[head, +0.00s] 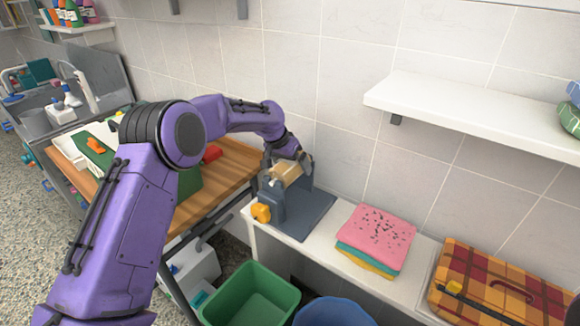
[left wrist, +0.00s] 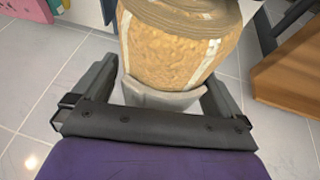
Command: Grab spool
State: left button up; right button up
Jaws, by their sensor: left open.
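The spool (head: 287,173) is tan and sits in a grey holder (head: 272,200) on the white ledge. In the left wrist view the spool (left wrist: 172,45) is large, brown and rough, with pale strips down its side. My left gripper (head: 290,160) is at the spool from above and behind. In the left wrist view the open fingers of my left gripper (left wrist: 160,92) stand on both sides of the spool, with gaps visible. A light grey piece (left wrist: 162,95) lies between the spool and the palm. My right gripper is not in view.
An orange knob (head: 261,212) is on the holder's front. Folded towels (head: 376,236) and a plaid bag (head: 500,285) lie to the right. A wooden table (head: 230,165) stands left; a green bin (head: 250,295) and blue tub (head: 334,312) are below. A white shelf (head: 470,115) hangs above.

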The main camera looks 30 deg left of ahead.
pick_arm(q)
jog(key=shift+s, duration=0.1)
jog(key=c, duration=1)
jog(key=shift+c, duration=0.2)
jog(key=shift+r, duration=0.15)
